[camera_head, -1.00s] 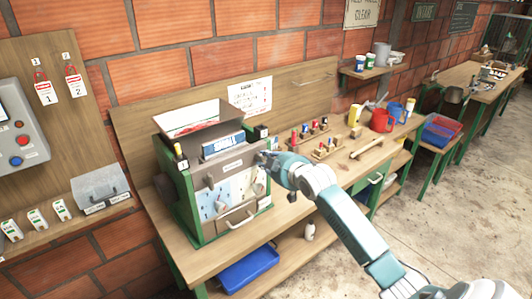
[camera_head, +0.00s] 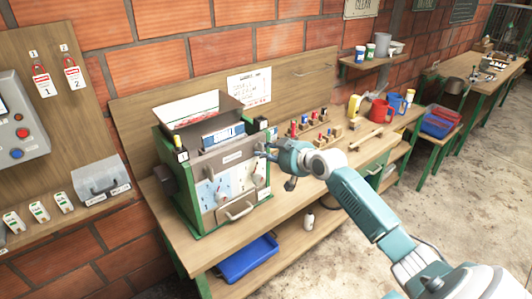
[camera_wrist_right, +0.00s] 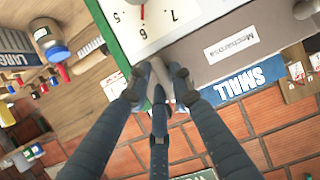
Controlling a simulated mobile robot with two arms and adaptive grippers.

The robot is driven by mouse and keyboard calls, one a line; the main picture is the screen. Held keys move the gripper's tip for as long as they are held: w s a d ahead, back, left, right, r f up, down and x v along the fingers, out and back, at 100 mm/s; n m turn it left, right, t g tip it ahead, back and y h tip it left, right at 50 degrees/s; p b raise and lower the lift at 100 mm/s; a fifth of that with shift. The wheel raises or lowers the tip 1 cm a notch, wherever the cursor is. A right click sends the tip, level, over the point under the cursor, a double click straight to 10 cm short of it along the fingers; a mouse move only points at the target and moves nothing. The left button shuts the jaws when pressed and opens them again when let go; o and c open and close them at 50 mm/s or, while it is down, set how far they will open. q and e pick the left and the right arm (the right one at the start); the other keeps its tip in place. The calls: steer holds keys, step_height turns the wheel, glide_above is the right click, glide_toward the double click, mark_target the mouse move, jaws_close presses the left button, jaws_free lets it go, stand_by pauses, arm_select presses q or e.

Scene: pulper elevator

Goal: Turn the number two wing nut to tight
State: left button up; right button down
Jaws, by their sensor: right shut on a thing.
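The pulper (camera_head: 232,158) is a green-framed box with a grey front, standing on the wooden bench. My right gripper (camera_head: 268,150) is at the upper right corner of its front, at the side away from the black-and-yellow post marked 1. In the right wrist view, the right gripper (camera_wrist_right: 160,98) has its dark fingers closed around a grey wing nut (camera_wrist_right: 160,72), beside a white dial plate (camera_wrist_right: 150,25) with a red pointer. The fingers hide much of the nut, and its number cannot be read. The left gripper is not in view.
Pegs in wooden blocks (camera_head: 309,129), a red jug (camera_head: 379,112) and a blue jug (camera_head: 395,104) stand farther right on the bench. A blue tray (camera_head: 247,259) is on the lower shelf. A control box (camera_head: 17,125) hangs on the left wall panel.

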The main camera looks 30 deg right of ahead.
steer(key=c, duration=1.5)
jaws_free()
steer(key=v, duration=1.2)
